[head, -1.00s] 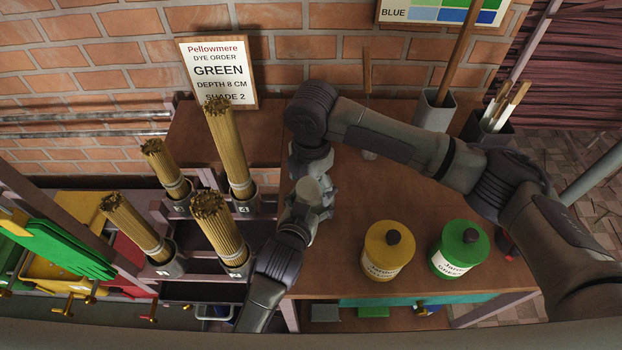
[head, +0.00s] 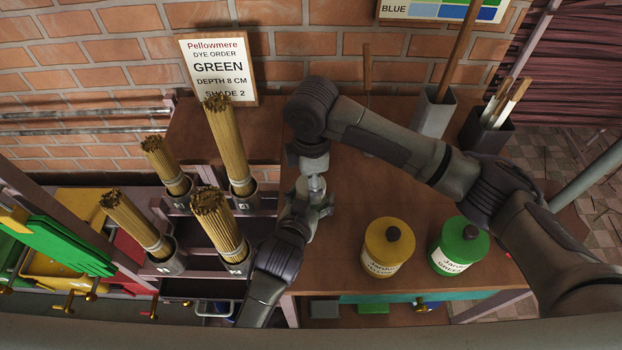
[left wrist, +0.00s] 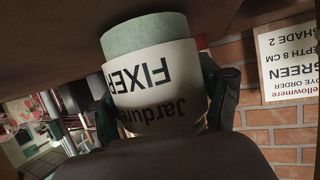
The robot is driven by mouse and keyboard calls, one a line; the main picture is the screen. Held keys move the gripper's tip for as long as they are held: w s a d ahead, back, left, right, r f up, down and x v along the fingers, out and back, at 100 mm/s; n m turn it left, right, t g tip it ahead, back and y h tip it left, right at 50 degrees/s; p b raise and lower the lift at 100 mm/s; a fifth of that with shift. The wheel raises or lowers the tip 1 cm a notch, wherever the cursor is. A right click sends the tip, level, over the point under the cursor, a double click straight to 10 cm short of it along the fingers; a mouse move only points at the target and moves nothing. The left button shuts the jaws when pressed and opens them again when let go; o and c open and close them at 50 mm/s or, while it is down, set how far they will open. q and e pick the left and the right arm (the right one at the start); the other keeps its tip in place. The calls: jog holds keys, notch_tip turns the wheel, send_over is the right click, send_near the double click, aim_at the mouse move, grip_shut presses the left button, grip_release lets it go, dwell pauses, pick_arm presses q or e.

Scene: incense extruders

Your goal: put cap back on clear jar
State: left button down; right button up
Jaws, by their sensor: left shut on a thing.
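My left gripper (head: 308,208) is shut on the clear jar (head: 313,186), just left of the table's middle. In the left wrist view the jar (left wrist: 155,75) shows a white label reading "Jardure… FIXER" and a pale green end, between the fingers of my left gripper (left wrist: 165,108). The picture there is upside down. My right gripper (head: 314,166) reaches in from the right, directly above the jar's mouth. Its fingertips and the jar's top overlap from this angle. I cannot make out a cap there, nor whether the right fingers are open or shut.
A yellow jar (head: 388,250) and a green jar (head: 460,249), both with dark-knobbed lids, stand on the table (head: 400,200) to the right. Holders with incense bundles (head: 221,228) stand close to the left. A grey container (head: 433,114) stands behind my right arm.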

jog(key=o, duration=1.3)
jog(key=shift+s+a, duration=0.1)
jog(key=shift+r, duration=2.25)
jog(key=shift+c, duration=0.3)
notch_tip(320, 180, up, 4)
jog(key=shift+f+n, duration=0.25)
jog(key=shift+n, duration=0.85)
